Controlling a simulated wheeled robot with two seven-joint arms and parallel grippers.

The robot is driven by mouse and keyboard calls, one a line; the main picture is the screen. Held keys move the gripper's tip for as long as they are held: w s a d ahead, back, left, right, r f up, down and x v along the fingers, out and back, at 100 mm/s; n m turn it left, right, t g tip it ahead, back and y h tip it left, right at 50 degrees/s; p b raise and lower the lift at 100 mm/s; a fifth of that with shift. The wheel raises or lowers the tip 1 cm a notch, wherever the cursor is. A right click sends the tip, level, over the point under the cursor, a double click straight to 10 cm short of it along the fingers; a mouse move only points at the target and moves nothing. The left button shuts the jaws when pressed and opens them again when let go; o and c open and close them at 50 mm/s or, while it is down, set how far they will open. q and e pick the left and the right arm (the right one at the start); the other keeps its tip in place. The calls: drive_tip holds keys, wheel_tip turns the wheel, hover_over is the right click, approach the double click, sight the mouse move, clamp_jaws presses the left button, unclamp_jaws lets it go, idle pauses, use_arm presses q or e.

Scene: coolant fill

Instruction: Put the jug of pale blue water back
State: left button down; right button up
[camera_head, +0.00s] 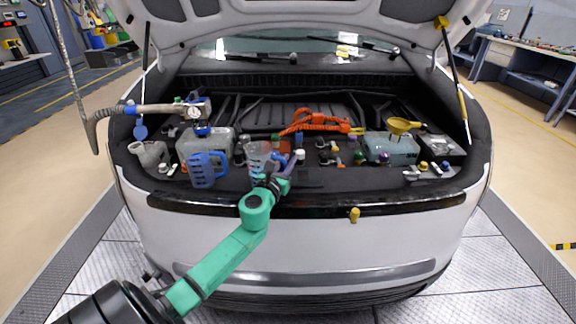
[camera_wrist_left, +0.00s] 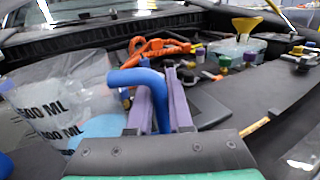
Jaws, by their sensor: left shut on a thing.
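A clear jug (camera_head: 257,158) with a blue handle is near the front middle of the open bay. In the left wrist view the jug (camera_wrist_left: 60,105) fills the left side, with black 500 ML print and some pale blue water (camera_wrist_left: 100,128) low inside. My left gripper (camera_head: 287,168) is shut on its blue handle (camera_wrist_left: 152,85), which passes between the purple fingers (camera_wrist_left: 163,105). The jug looks roughly upright; I cannot tell whether its base touches the surface. A second, blue jug (camera_head: 204,170) stands to its left. My right gripper is out of view.
An orange cable (camera_head: 318,122) lies behind the jug. On the right, a yellow funnel (camera_head: 402,126) sits at a pale tank (camera_head: 391,149). Another pale tank (camera_head: 203,145) is behind the blue jug. Several small caps lie around. The bumper edge (camera_head: 330,206) runs along the front.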

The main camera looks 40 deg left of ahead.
use_arm(q)
drive_tip(key=shift+f, duration=0.15)
drive_tip(key=c, duration=0.8)
unclamp_jaws()
drive_tip(key=shift+c, duration=0.2)
drive_tip(key=shift+r, duration=0.3)
drive_tip(key=v, duration=0.7)
drive_tip(key=b+v, duration=0.1)
drive_tip(key=v, duration=0.3)
drive_tip(key=shift+s+d+f, duration=0.1)
drive_tip(key=shift+s+f, duration=0.1)
drive_tip(key=shift+f, duration=0.05)
drive_tip(key=shift+s+d+r, duration=0.1)
drive_tip(key=shift+s+r, duration=0.05)
drive_tip(key=shift+s, duration=0.25)
